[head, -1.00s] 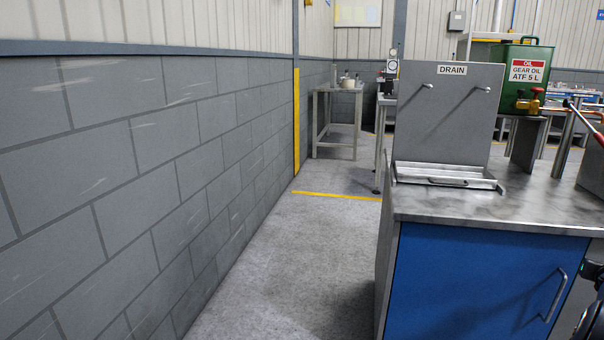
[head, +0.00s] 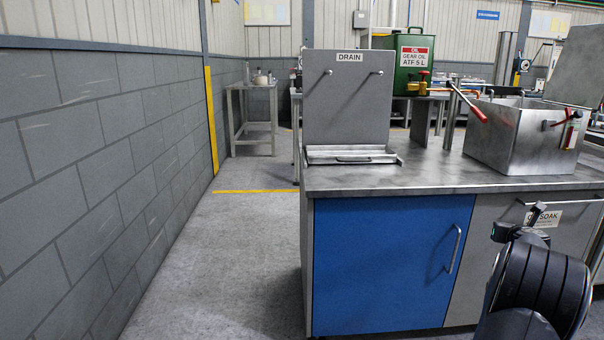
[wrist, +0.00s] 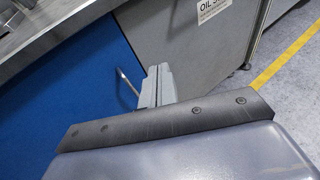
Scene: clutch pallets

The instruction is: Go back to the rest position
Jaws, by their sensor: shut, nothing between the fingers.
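My gripper (wrist: 157,86) shows in the wrist view with its two grey fingers together and nothing between them. It hangs in front of the workbench, before the blue cabinet door (wrist: 65,97) and the grey panel marked with an oil soak label. In the head view my dark arm stands at the lower right, in front of the grey bench panel (head: 490,235). The gripper's fingers cannot be made out there. The blue door (head: 385,265) and its handle are to the left of my arm, apart from it.
The workbench top (head: 430,180) carries a drain stand (head: 346,105), a drain tray and a metal soak tank (head: 520,140) with a red-handled tool. A green oil can (head: 410,70) stands behind. Free floor (head: 220,260) lies between the bench and the block wall (head: 90,180).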

